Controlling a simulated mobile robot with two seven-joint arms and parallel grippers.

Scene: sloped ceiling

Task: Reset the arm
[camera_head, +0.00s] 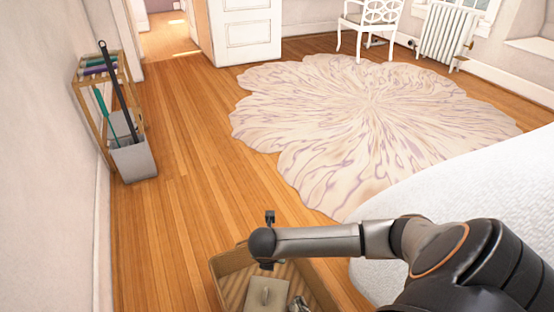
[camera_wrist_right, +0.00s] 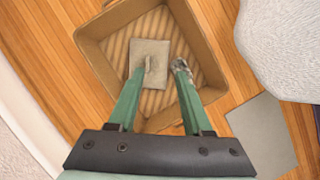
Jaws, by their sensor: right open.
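My right arm reaches in from the right in the head view, and its wrist is over an open brown box (camera_head: 232,262) on the floor. In the right wrist view my right gripper (camera_wrist_right: 160,74) is open, its two green fingers apart and pointing down over the box (camera_wrist_right: 92,48). Between and beyond the fingers lies a flat grey piece with a small handle (camera_wrist_right: 151,50); it also shows in the head view (camera_head: 266,294). A small metallic thing shows at the right fingertip; whether they touch, I cannot tell. My left gripper is not in view.
A white bed (camera_head: 465,180) stands close on the right. A wooden rack (camera_head: 92,90) and a grey bin (camera_head: 134,160) with long-handled tools stand by the left wall. A petal-shaped rug (camera_head: 350,110) lies ahead. Bare wood floor (camera_head: 190,200) is free left of it.

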